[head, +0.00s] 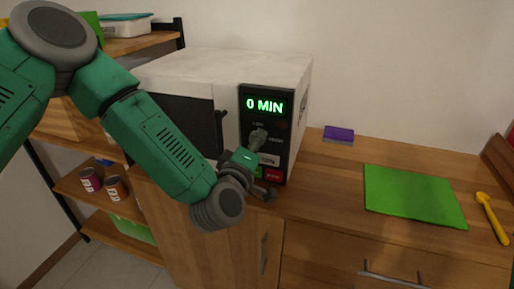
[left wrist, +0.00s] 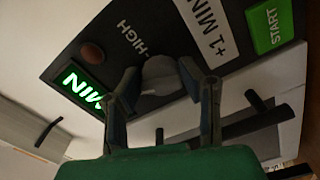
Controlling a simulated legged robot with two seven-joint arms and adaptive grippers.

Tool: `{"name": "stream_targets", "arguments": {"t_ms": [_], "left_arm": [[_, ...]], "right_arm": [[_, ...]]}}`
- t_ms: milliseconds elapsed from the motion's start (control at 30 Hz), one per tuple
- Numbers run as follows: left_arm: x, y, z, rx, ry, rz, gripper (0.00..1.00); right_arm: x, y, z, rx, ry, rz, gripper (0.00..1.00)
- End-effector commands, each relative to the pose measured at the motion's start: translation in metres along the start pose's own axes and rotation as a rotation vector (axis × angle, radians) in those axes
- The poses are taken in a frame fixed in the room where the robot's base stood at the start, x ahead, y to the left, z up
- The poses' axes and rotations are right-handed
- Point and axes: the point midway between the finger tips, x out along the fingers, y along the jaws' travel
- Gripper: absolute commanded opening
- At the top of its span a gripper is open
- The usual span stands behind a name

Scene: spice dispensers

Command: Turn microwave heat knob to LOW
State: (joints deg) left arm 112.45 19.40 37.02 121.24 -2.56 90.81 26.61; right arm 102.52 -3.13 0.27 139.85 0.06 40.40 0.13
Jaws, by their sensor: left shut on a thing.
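The white microwave (head: 185,68) stands on the wooden counter, with a dark control panel on its right side. Its green display (head: 265,105) reads "0 MIN". The grey heat knob (head: 258,137) sits below the display, and it also shows in the left wrist view (left wrist: 161,76). My left gripper (left wrist: 157,85) has its two fingers on either side of the knob and is shut on it. "HIGH" is printed beside the knob; the "LOW" lettering is small in the head view. The knob's exact pointing is partly hidden by the fingers. My right gripper is not in view.
Below the knob are a +1 MIN button (left wrist: 208,27) and a green START button (left wrist: 271,23). The microwave's door handle (head: 220,128) is left of the panel. A green mat (head: 413,196), purple box (head: 339,134) and yellow spoon (head: 491,217) lie on the counter at right.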

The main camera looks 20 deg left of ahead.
Motion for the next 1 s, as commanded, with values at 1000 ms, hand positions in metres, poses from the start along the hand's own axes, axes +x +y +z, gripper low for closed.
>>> {"name": "stream_targets", "arguments": {"t_ms": [1000], "left_arm": [[-0.001,-0.004,0.000,-0.402,0.000,-0.012,0.04]], "right_arm": [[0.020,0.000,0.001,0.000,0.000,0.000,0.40]]}}
